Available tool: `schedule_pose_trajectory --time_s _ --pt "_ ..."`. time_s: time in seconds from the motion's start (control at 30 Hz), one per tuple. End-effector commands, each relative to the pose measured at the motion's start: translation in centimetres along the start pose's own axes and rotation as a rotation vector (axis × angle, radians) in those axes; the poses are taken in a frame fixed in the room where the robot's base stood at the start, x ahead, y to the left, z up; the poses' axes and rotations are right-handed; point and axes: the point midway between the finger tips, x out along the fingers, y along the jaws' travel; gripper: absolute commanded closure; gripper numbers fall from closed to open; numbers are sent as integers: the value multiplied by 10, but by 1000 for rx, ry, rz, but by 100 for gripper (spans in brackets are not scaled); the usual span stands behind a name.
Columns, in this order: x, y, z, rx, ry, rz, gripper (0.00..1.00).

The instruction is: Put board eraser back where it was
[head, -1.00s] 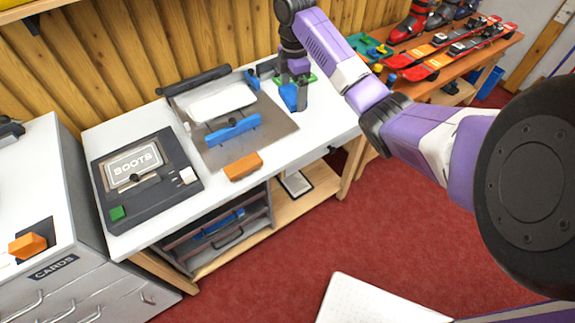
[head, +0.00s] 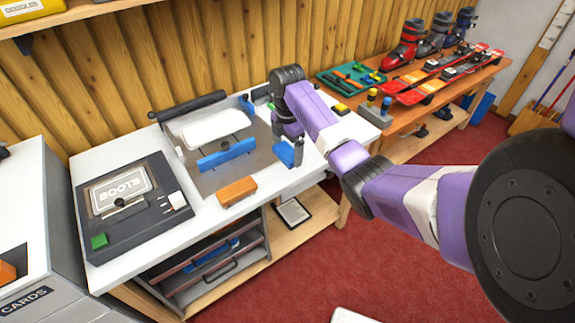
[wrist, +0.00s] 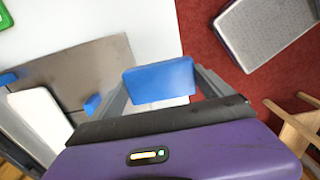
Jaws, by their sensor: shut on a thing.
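My gripper (wrist: 158,88) is shut on a blue block (wrist: 158,79), which looks like the board eraser. The block sits between the two grey fingers in the wrist view. In the head view the blue block (head: 288,153) hangs below my wrist, at the right of the grey metal plate (head: 212,180), near the front edge of the white bench top (head: 95,162). Whether it touches the bench is not clear. No marked place for it can be made out.
On the plate are a white pad (head: 216,127) and a blue bar (head: 227,154). An orange block (head: 237,191) lies at the bench's front edge. A dark BOOTS box (head: 132,205) stands left.

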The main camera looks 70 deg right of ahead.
Motion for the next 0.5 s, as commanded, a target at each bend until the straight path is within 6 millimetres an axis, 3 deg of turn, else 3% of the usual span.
schedule_pose_trajectory --time_s 0.5 --pt "58 0 0 0 1 -1 48"
